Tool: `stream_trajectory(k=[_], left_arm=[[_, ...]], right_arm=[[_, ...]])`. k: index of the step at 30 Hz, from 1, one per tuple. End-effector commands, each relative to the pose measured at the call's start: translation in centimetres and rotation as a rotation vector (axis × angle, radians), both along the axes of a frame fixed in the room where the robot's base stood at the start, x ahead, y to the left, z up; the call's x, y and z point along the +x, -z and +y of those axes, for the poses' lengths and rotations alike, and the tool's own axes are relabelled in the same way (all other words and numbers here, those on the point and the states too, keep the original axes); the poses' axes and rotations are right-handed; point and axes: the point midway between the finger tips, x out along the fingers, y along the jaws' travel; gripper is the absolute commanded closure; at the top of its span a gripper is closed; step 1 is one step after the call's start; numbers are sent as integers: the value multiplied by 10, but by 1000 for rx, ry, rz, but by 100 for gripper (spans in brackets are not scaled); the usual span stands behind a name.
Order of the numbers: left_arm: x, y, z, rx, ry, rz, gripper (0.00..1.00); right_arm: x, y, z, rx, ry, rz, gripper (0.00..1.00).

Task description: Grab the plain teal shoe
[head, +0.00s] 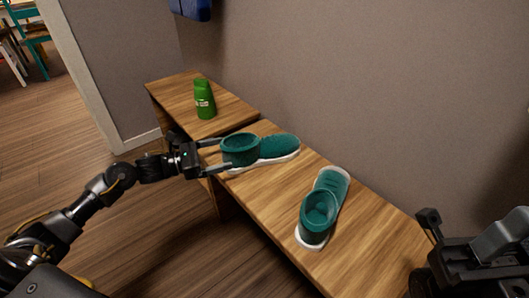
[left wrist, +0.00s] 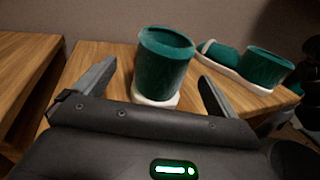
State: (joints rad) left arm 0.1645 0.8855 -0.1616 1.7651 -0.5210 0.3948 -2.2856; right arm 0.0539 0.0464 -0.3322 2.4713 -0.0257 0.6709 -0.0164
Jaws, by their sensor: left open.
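Two teal shoes with white soles are on the wooden bench. One shoe (head: 276,147), dark teal with no clear marks on its upper, lies with its open collar toward my left gripper (head: 221,154). The other shoe (head: 318,215), to the right, seems to have lighter lace-like lines. My left gripper is open, with one finger on each side of the first shoe's collar; nothing is gripped. In the left wrist view this collar (left wrist: 164,62) stands between the fingers (left wrist: 157,76); the other shoe (left wrist: 268,68) is behind right. My right gripper (head: 430,222) is partly visible at the right edge.
The wooden bench (head: 260,185) runs along the grey wall. A green container-like object (head: 204,100) with a white label stands on the bench's farther-left section. A blue item (head: 190,8) hangs on the wall. Open wooden floor (head: 130,230) lies in front of the bench.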

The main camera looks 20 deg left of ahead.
Motion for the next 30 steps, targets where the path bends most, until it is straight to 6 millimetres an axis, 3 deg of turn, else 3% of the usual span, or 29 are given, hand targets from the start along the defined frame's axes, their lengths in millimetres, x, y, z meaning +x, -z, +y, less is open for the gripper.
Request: stream_trajectory(k=[8,13,18,26,30], left_arm=[[6,1,-9,-1,1,-1,4],[20,0,-30,-2,1,-3,4],[32,-1,-44,-2,0,-1,4],[34,-2,-47,2,0,1,4],[34,-2,-47,2,0,1,18]], right_arm=[[0,1,1,-2,-4,-4,64],[-1,6,5,-8,-17,-12,64],[-3,-4,9,-12,-29,-48,64],[-5,-7,11,-12,-38,-57,64],[-5,-6,10,-10,-38,-54,64]])
